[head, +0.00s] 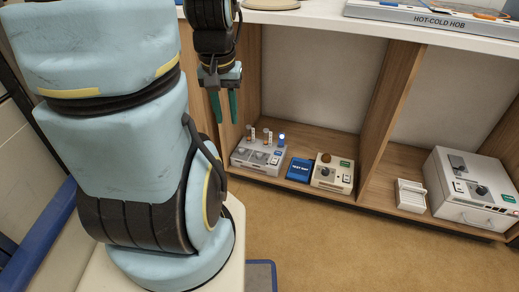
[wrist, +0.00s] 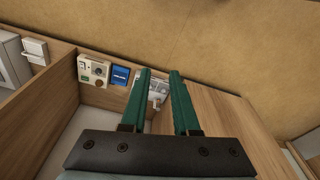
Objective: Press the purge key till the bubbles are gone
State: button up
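A pale grey device (head: 258,157) with dials, small upright vials and a lit blue spot stands on the low shelf at the left of the open cabinet. Small blue and white keys are on its top, but I cannot read which one is the purge key, and no bubbles can be made out. My gripper (head: 224,106) hangs above and left of this device, fingers pointing down, open and empty. In the wrist view the device (wrist: 154,90) shows between and beyond the green fingers (wrist: 160,72), partly hidden by them, with no contact visible.
A blue box (head: 299,170) and a cream device with a brown knob (head: 331,174) stand right of it. A counter with a hot-cold hob (head: 430,18) lies above.

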grip_shut()
dwell(0.8)
